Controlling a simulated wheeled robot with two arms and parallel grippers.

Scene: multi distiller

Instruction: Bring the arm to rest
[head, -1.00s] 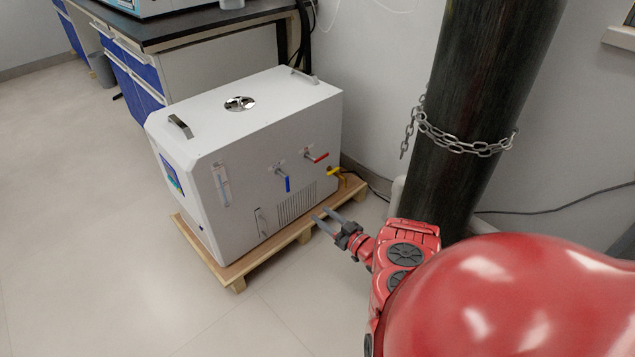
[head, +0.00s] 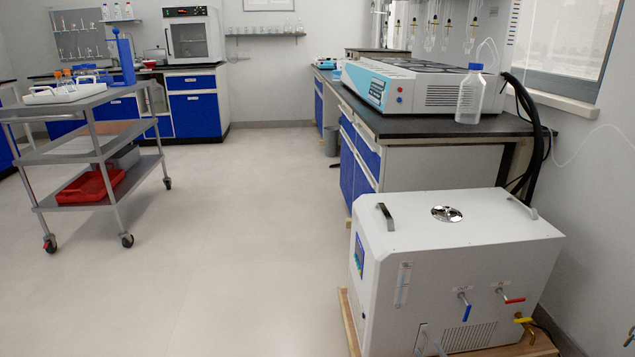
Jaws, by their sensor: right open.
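Only what look like the tips of my right gripper (head: 430,346) show in the head view, at the bottom edge in front of the white unit's lower face. They are small and hard to tell from the fittings behind them. The jaws are open, with nothing seen between them. The rest of my right arm is below the picture. My left gripper and left arm are not in view.
The white unit (head: 470,235) stands on a wooden pallet (head: 348,322) at the lower right. Behind it is a dark-topped bench (head: 425,126) with a distiller (head: 415,85) and a bottle (head: 470,95). A wheeled cart (head: 75,150) stands left. The middle floor (head: 240,230) is clear.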

